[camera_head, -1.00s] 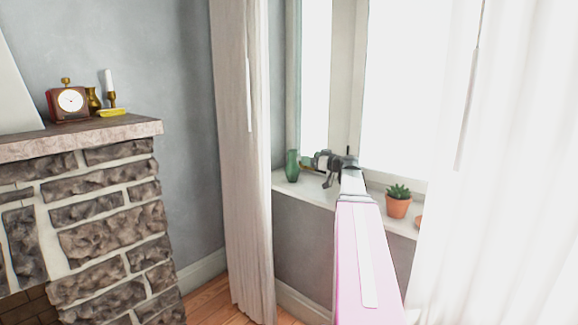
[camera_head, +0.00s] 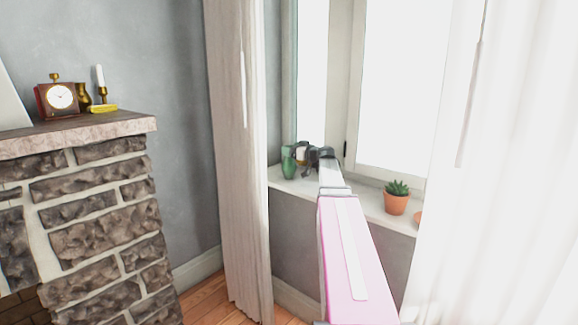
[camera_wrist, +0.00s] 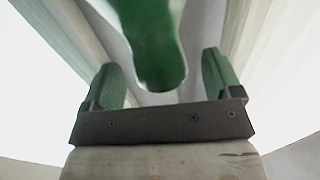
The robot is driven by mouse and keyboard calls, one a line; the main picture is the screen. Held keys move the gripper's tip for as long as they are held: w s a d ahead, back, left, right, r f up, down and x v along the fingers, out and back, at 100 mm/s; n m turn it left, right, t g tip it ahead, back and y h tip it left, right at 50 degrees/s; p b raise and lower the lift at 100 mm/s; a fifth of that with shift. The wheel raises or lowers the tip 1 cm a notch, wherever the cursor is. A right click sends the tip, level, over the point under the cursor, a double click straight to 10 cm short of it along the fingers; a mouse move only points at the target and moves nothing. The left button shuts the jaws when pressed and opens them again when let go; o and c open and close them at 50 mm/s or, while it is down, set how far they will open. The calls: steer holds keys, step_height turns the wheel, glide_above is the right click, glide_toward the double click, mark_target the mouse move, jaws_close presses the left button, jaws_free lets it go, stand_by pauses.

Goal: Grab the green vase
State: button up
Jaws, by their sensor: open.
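The green vase (camera_head: 288,163) stands upright on the white windowsill (camera_head: 369,208), at its left end beside the curtain. In the wrist view the vase (camera_wrist: 157,45) comes down from the top edge, between and just beyond the two fingers; its upper part in that view is cut off. My gripper (camera_wrist: 165,80) is open, with one green-lined finger on each side of the vase and a gap to each. In the head view my gripper (camera_head: 298,152) is small, at the vase's upper part; the exact contact there is unclear.
A small plant in a terracotta pot (camera_head: 396,200) stands on the sill to the right of my arm. A long curtain (camera_head: 238,160) hangs just left of the vase. A stone fireplace (camera_head: 95,215) with a clock (camera_head: 58,98) and candlestick (camera_head: 101,85) stands at the left.

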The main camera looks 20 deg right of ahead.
steer(key=shift+x, duration=0.95)
steer(key=c, duration=1.3)
steer(key=shift+c, duration=0.7)
steer(key=shift+r, duration=0.1)
